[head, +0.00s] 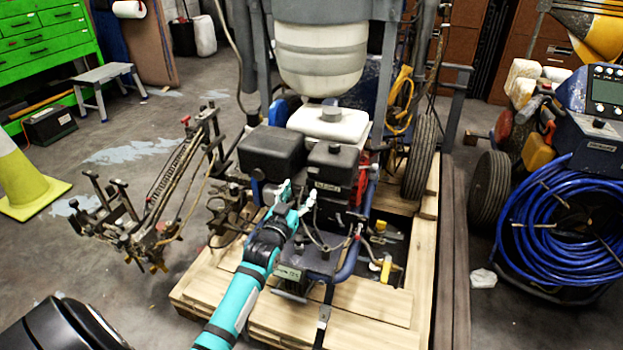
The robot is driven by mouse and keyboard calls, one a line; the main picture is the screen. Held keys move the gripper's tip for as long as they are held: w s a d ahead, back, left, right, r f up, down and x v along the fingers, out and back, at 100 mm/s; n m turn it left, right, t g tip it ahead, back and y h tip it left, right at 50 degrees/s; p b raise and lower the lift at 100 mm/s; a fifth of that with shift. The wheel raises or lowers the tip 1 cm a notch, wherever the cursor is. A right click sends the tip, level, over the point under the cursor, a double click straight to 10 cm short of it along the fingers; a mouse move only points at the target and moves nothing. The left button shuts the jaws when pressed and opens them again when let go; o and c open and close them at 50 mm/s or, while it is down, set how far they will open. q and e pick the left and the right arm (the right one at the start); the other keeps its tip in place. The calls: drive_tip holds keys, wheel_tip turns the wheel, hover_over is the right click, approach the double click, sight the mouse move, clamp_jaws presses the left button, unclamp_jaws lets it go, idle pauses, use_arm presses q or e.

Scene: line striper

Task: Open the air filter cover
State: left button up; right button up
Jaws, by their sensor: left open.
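The engine of the line striper stands in the middle of the head view, with two black box-shaped housings on top. The right one, with a small knob on top, looks like the air filter cover (331,165); it sits closed on the engine. The left black housing (272,150) is wider and lies beside it. My left gripper (298,192) is open and empty at the front of the engine, just left of and slightly below the air filter cover. I cannot tell whether a fingertip touches the engine. My right gripper is not in view.
A white tank (330,123) sits behind the housings, under a large hopper (322,60). The striper stands on a wooden pallet (340,315). A jointed metal arm (165,200) sticks out left. Another machine with a blue hose (565,225) stands right. Floor at left is mostly free.

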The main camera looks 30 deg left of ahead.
sight(312, 173)
use_arm(q)
drive_tip(key=b+x, duration=0.1)
drive_tip(key=x, duration=0.7)
drive_tip(key=shift+f+b, duration=0.1)
drive_tip(key=shift+b, duration=0.3)
drive_tip(key=shift+w+a, duration=0.1)
drive_tip(key=shift+w, duration=0.5)
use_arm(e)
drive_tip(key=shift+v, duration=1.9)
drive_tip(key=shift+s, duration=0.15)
use_arm(q)
clamp_jaws()
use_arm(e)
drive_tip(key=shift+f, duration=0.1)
